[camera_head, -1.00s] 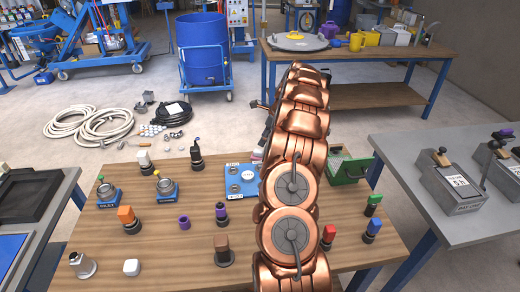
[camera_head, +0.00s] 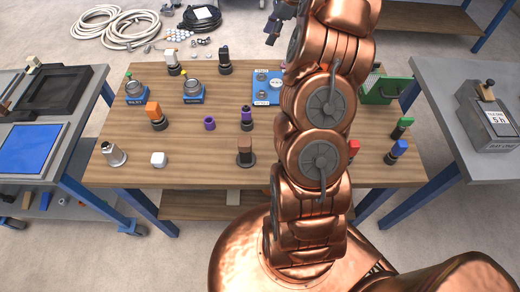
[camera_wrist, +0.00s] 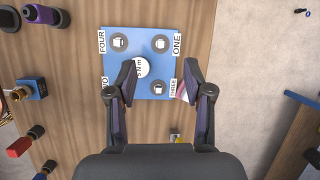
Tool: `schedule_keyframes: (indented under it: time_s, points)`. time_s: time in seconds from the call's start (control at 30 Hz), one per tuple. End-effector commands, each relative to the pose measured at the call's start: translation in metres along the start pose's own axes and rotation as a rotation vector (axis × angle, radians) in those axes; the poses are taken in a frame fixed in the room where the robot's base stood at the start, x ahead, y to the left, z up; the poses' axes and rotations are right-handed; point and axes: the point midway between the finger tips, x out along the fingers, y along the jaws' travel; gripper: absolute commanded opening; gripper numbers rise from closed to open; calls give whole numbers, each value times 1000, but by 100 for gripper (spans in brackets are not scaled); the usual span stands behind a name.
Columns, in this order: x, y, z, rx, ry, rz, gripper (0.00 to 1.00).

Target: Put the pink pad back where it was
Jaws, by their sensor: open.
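The blue board (camera_head: 264,87) lies on the wooden table, partly hidden by my arm in the head view. In the wrist view the board (camera_wrist: 113,70) has corner labels, with ONE, THREE and FOUR readable. A pale round piece (camera_wrist: 141,67) marked in N m sits on it, partly behind the left finger. A small pink patch (camera_wrist: 181,95), perhaps the pink pad, shows by the THREE label, mostly behind the right finger. My gripper (camera_wrist: 160,70) is open above the board with nothing between its fingers. In the head view my gripper (camera_head: 279,20) shows at the top.
A green box (camera_head: 385,90) stands at the table's right. Two small dishes on blue bases (camera_head: 137,92) and several coloured posts, including an orange one (camera_head: 154,112), stand at the left and middle. Grey side tables (camera_head: 487,160) flank the table. A purple post (camera_wrist: 38,14) is left of the board.

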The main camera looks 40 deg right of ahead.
Motion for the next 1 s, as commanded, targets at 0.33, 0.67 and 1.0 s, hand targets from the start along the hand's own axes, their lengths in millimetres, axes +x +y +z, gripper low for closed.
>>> schedule_keyframes:
  time_s: [0.33, 0.67, 1.0]
  points:
    - [-8, 107, 116, -548, 14, 124, 51]
    - [-15, 227, 165, -1039, 37, 251, 51]
    - [-19, 350, 161, -1506, 57, 397, 51]
